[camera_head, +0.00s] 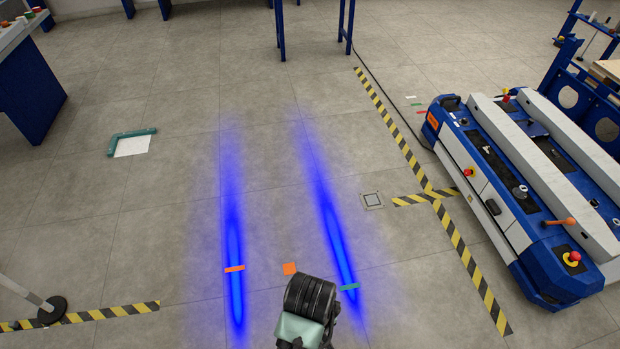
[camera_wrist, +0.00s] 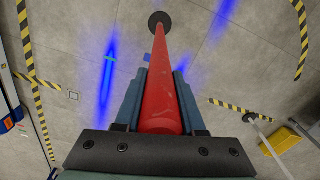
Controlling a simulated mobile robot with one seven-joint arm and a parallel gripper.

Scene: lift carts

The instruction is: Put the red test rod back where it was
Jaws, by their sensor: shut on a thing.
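The red test rod (camera_wrist: 162,85) shows in the wrist view, running away from the wrist between the two fingers of my gripper (camera_wrist: 158,80). My gripper is shut on it. A dark round piece (camera_wrist: 160,20) shows at the rod's far end; I cannot tell whether it is part of the rod or how far it is from the floor. I cannot make out the rod in the head view, where part of my arm shows at the bottom middle.
A blue and white lift cart (camera_head: 535,200) stands on the right behind yellow-black floor tape (camera_head: 465,250). A post with a round black base (camera_head: 52,309) stands at lower left. A green corner piece (camera_head: 120,135) lies at left.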

